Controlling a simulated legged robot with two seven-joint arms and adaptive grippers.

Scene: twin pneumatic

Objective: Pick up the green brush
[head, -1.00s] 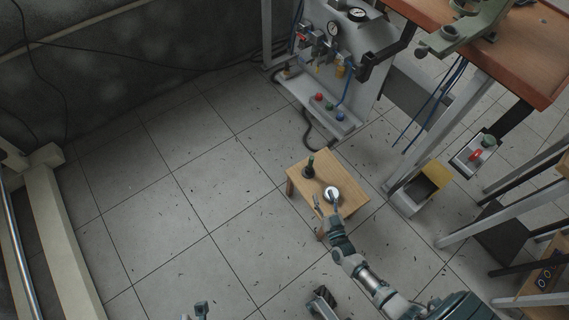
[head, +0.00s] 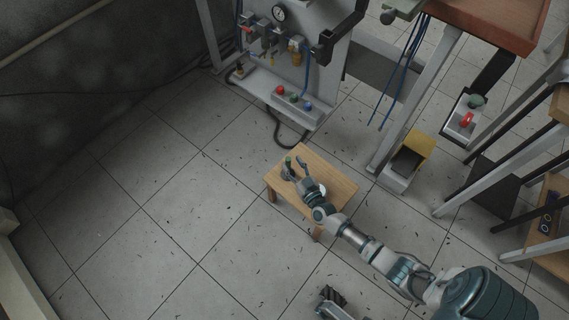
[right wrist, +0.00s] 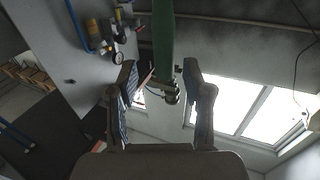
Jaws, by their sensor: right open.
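The green brush (head: 288,161) stands upright on the small wooden table (head: 335,184), near its left corner. It has a green handle and a dark lower part. My right gripper (head: 294,168) is open and low over the table, its fingers close around the brush. In the right wrist view the green handle (right wrist: 163,38) shows between and beyond the two spread fingers (right wrist: 159,73). I cannot tell whether a finger touches it.
A white round item (head: 322,189) on the table is partly hidden by my right gripper. A grey pneumatic panel with red, green and blue buttons (head: 294,97) stands behind. The floor left of the table is clear.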

